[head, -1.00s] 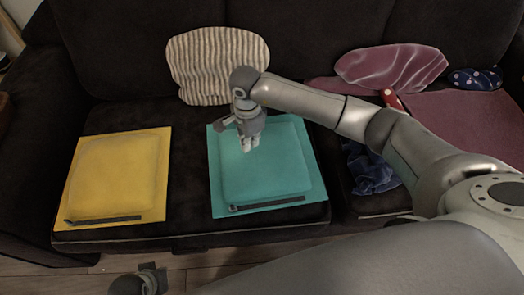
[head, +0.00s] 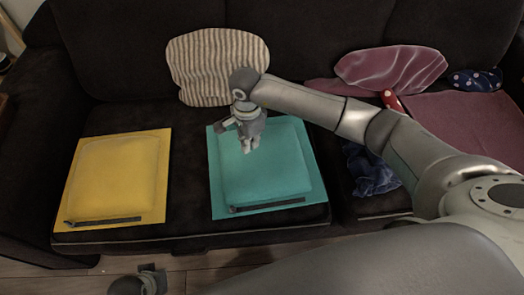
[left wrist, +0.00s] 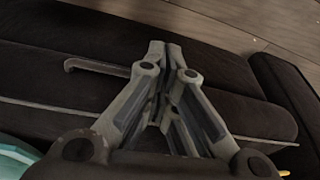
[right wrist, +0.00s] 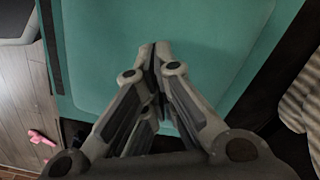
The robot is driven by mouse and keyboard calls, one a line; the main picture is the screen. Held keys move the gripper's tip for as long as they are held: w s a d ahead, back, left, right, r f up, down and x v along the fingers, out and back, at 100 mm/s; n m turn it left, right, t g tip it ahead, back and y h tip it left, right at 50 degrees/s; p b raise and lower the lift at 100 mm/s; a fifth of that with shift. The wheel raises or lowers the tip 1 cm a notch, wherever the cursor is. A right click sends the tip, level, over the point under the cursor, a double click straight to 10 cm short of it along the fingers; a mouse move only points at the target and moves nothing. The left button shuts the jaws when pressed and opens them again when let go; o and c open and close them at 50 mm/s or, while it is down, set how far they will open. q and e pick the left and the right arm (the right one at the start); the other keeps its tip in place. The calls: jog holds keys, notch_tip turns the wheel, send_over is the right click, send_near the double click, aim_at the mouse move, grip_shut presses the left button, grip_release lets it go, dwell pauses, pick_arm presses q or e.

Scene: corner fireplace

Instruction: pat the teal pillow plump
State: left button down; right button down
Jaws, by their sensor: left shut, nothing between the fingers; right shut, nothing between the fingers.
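The teal pillow (head: 262,172) lies flat on the dark sofa seat, with a flat border around a raised middle and a dark strip along its front edge. My right gripper (head: 248,147) points down over the pillow's upper left part, shut and empty. In the right wrist view its closed fingertips (right wrist: 155,48) are over the teal surface (right wrist: 215,60); I cannot tell whether they touch it. My left gripper (head: 152,279) is low in the head view, in front of the sofa. The left wrist view shows its fingers (left wrist: 165,48) shut and empty.
A yellow cushion (head: 115,178) lies left of the teal one, with dark seat between them. A striped pillow (head: 215,64) leans on the backrest behind. Mauve cloth (head: 395,68), a spotted dark item (head: 475,78) and crumpled blue cloth (head: 370,172) are to the right.

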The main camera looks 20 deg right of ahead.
aim_at(251, 154)
jog(key=shift+f, duration=0.1)
dwell(0.4)
jog(key=shift+f, duration=0.1)
jog(key=shift+f+b, duration=0.2)
jog(key=shift+b, duration=0.15)
jog(key=shift+f+b, duration=0.4)
jog(key=shift+f, duration=0.1)
jog(key=shift+f+b, duration=0.4)
jog(key=shift+f, duration=0.1)
jog(key=shift+f+b, duration=0.3)
jog(key=shift+r, duration=0.1)
pick_arm(q)
jog(key=w+v, duration=0.1)
jog(key=v, duration=0.7)
jog(key=shift+r, duration=0.4)
